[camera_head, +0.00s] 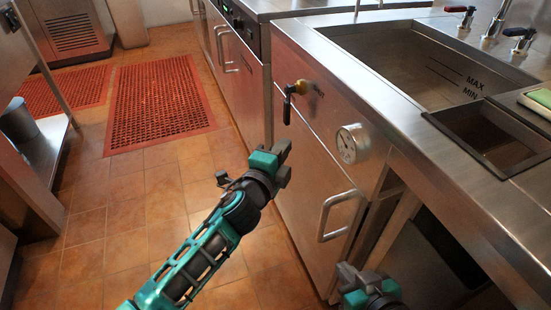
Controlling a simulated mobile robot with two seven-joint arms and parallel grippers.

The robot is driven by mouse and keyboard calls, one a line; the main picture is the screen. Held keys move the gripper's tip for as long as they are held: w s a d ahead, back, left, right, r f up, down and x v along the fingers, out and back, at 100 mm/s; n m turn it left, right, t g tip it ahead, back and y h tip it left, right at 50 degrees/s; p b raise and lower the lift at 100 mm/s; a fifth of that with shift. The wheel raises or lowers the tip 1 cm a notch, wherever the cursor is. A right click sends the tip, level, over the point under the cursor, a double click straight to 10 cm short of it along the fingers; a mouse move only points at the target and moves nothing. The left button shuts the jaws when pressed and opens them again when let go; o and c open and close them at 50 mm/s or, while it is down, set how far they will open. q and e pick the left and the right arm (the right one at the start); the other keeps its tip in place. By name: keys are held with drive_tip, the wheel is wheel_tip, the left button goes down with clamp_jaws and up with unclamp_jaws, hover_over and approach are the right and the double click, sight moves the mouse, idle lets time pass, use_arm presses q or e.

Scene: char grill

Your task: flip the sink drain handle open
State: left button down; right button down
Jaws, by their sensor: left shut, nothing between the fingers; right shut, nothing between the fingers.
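The drain handle (287,108) is a dark lever hanging down from a brass valve (298,87) on the steel front panel below the sink (405,55). My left gripper (283,163) is shut and empty, in front of the cabinet, lower in the picture than the handle and apart from it. My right gripper (350,284) is shut and empty at the bottom of the picture, near the cabinet's lower part and far from the handle.
A round gauge (350,145) sits on the panel right of the handle. A cabinet door handle (337,215) sticks out below it. Red mats (160,102) lie on the open tiled floor at left.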

use_arm(q)
drive_tip(key=v, duration=0.4)
drive_tip(key=shift+s+a+p, duration=0.15)
drive_tip(key=shift+s+p, duration=0.15)
drive_tip(key=shift+s, duration=0.05)
use_arm(e)
drive_tip(key=shift+s+d, duration=0.15)
drive_tip(key=shift+d, duration=0.1)
